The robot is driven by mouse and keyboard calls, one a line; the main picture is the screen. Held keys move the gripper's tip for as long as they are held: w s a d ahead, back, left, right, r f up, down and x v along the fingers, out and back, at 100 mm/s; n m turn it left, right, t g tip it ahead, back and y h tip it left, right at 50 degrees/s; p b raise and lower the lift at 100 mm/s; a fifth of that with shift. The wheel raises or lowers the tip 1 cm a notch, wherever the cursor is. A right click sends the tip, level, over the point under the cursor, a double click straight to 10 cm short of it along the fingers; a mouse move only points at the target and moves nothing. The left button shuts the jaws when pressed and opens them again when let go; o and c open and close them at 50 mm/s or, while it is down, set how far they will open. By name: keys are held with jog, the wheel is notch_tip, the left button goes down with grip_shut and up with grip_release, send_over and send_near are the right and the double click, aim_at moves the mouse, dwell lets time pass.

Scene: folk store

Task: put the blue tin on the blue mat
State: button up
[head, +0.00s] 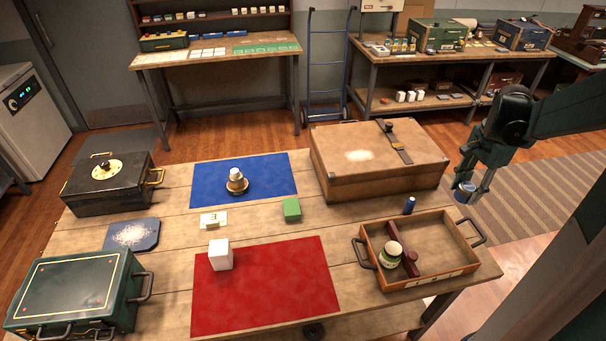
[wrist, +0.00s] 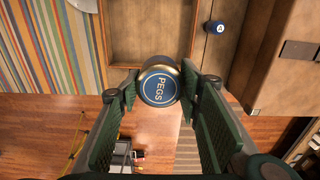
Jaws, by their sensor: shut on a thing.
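My gripper (head: 466,183) is shut on the blue tin (head: 463,194), off the right end of the table above the floor. In the wrist view the tin's round blue lid (wrist: 159,86), lettered PEGS with a gold rim, shows between the two fingers (wrist: 159,92). The blue mat (head: 213,179) lies flat toward the back of the table, left of the brown case and well left of my gripper. A small stack of a saucer, a cup-like piece and a white top (head: 236,182) stands near the mat's middle.
The tall brown case (head: 352,178) stands between my gripper and the mat. The wooden tray (head: 452,285), a small blue cylinder (head: 409,205), green block (head: 292,210), white card (head: 213,220) and red mat (head: 295,290) are nearby. The blue mat's left and right parts are bare.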

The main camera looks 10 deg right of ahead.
jog(key=w+a+n, duration=0.1)
jog(key=w+a, duration=2.7)
jog(key=w, duration=0.4)
jog(key=w+a+p, duration=0.1)
jog(key=w+a, duration=0.3)
jog(key=a, duration=0.8)
jog(key=w+a, duration=0.4)
jog(key=a, duration=0.9)
notch_tip(320, 180, down, 12)
jog(key=shift+w+d+n, duration=0.2)
jog(key=shift+n, duration=0.1)
jog(key=shift+f, duration=0.1)
jog(key=shift+f, duration=3.05)
jog(key=shift+f, duration=0.15)
jog(key=shift+f+b, duration=0.4)
jog(key=shift+f, duration=1.35)
